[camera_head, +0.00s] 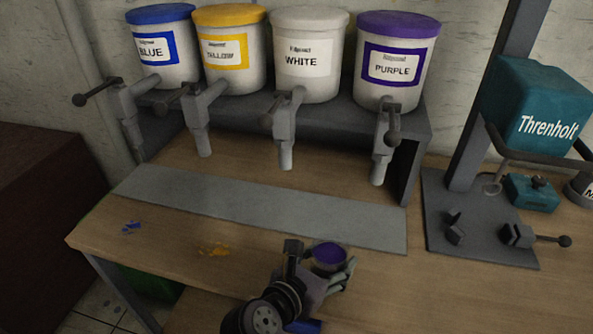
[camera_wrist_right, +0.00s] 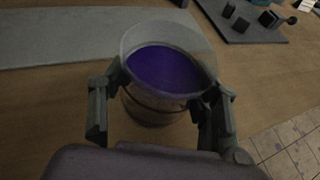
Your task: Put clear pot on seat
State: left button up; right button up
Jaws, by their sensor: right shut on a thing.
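The clear pot (camera_head: 329,257) holds purple paint and stands upright near the front of the wooden table in the head view. My right gripper (camera_head: 318,272) is shut on it, with a finger at each side. In the right wrist view the clear pot (camera_wrist_right: 165,68) sits between the two fingers of the right gripper (camera_wrist_right: 160,105). I cannot tell whether its bottom touches the table. The grey base plate (camera_head: 480,235) of the Threnholt machine, with small grey blocks that may be the seat (camera_head: 455,228), is at the right. My left gripper is not in view.
Blue, yellow, white and purple tubs (camera_head: 397,60) with taps stand on a grey shelf (camera_head: 345,118) at the back. A flat grey strip (camera_head: 260,207) lies before them. Blue and yellow spills (camera_head: 214,251) mark the table at left. The table between pot and base plate is clear.

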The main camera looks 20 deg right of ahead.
aim_at(337, 239)
jog(key=shift+d+r+n+t+y, duration=0.5)
jog(key=shift+r+n+t+y, duration=0.2)
jog(key=shift+n+y, duration=0.25)
jog(key=shift+d+r+n+t+y, duration=0.15)
jog(key=shift+r+n+t+y, duration=0.75)
jog(key=shift+n, duration=0.15)
jog(key=shift+s+r+n+t+y, duration=0.1)
jog(key=shift+r+n+t+y, duration=0.25)
jog(key=shift+r+n, duration=0.3)
